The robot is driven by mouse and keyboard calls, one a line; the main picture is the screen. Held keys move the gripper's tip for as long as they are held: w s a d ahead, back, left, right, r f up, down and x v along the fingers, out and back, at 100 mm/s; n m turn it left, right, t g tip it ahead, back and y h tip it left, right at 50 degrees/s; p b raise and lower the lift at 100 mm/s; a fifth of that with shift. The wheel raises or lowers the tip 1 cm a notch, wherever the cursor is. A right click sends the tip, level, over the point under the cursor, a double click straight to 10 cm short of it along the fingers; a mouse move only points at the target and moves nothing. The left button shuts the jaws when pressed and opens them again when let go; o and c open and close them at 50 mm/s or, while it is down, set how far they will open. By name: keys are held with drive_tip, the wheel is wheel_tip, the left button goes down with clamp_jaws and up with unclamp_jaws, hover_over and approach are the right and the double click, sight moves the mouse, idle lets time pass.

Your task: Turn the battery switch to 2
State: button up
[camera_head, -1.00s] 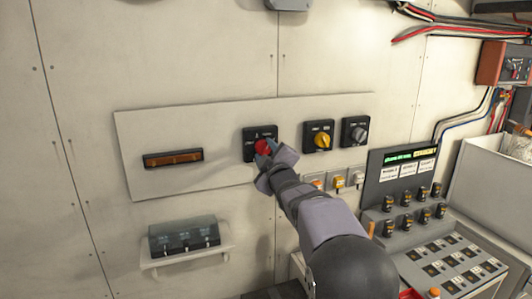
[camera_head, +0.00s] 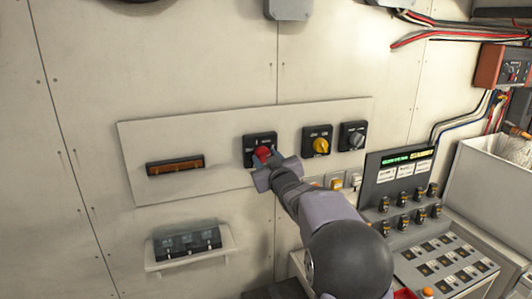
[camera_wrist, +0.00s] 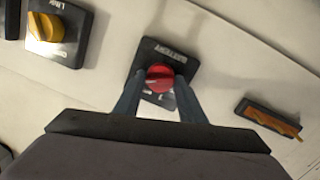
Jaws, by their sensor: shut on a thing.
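The battery switch is a red knob (camera_head: 262,153) on a square black plate (camera_head: 249,141), left of the other two knobs on the pale wall panel. In the wrist view the red knob (camera_wrist: 160,76) sits between my two fingers, and the plate (camera_wrist: 166,52) carries a "BATTERY" label. My gripper (camera_head: 266,160) is shut on the red knob, one finger on each side, and hides part of the plate in the head view. The number markings and which one the knob points to are too small or covered to read.
A yellow knob (camera_head: 320,146) and a grey knob (camera_head: 353,138) are close on the right. An orange display (camera_head: 175,166) is on the left. A clear-covered box (camera_head: 187,243) is below. A switch console (camera_head: 425,230) stands at the lower right.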

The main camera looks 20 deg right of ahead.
drive_tip(key=shift+m+p, duration=0.3)
drive_tip(key=shift+m, duration=0.2)
drive_tip(key=o, duration=1)
drive_tip(key=shift+s+a+r+b, duration=0.1)
drive_tip(key=shift+s+b, duration=0.45)
drive_tip(key=shift+s, duration=0.65)
drive_tip(key=shift+s+a+r+b, duration=0.15)
drive_tip(key=shift+s+b, duration=0.4)
drive_tip(key=shift+s, duration=0.7)
drive_tip(key=shift+s+a+r+b, duration=0.1)
drive_tip(key=shift+s+b, duration=0.45)
drive_tip(key=shift+s, duration=0.65)
